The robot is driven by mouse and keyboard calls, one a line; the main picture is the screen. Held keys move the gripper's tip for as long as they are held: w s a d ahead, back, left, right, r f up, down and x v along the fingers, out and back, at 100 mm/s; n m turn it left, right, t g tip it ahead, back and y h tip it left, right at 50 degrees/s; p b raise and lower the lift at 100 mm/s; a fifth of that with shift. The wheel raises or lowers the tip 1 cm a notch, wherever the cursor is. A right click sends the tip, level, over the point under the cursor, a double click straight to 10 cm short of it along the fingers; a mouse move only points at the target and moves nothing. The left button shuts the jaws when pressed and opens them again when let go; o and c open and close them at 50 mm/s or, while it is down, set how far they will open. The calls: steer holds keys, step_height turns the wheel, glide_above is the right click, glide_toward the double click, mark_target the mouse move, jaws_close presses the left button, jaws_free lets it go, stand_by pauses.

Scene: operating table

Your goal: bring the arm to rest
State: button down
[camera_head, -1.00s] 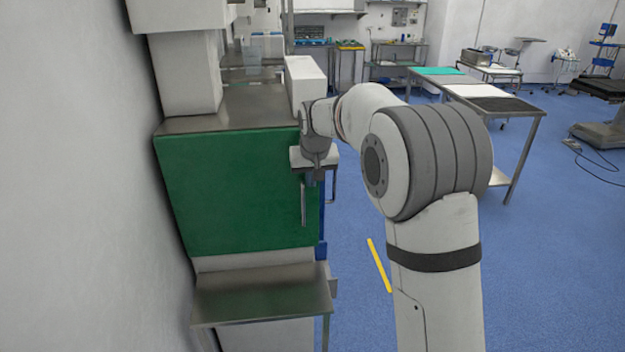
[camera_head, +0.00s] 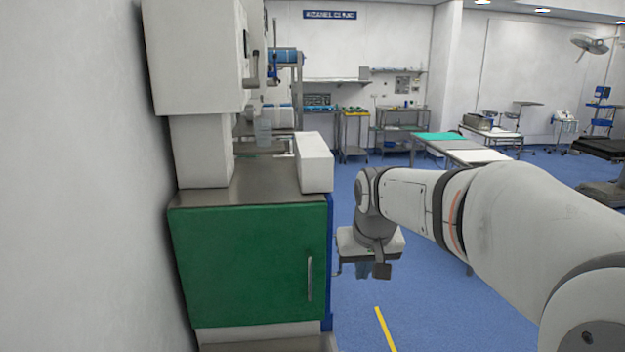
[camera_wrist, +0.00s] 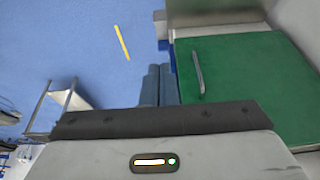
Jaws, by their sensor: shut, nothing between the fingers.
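My gripper (camera_head: 362,270) hangs below my wrist in the head view, over the blue floor and just right of the green cabinet. In the wrist view its two fingers (camera_wrist: 158,86) lie close together with nothing between them, so it is shut and empty. My arm reaches in from the right, its forearm roughly level. The gripper is apart from the cabinet door.
The green cabinet door (camera_head: 245,262) with a vertical handle (camera_head: 310,279) is shut; the handle also shows in the wrist view (camera_wrist: 198,73). A white box (camera_head: 314,162) stands on the cabinet top. A yellow floor strip (camera_head: 385,330) lies ahead. Tables (camera_head: 462,150) stand back right.

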steer(key=s+d+f, duration=0.2)
steer(key=s+f, duration=0.1)
steer(key=s, duration=0.7)
steer(key=s+d+f+m+b, duration=0.1)
steer(key=s+d+f, duration=0.2)
steer(key=s, duration=0.7)
steer(key=shift+s+f+g, duration=0.25)
steer(key=shift+f+g, duration=0.05)
steer(key=shift+f, duration=0.5)
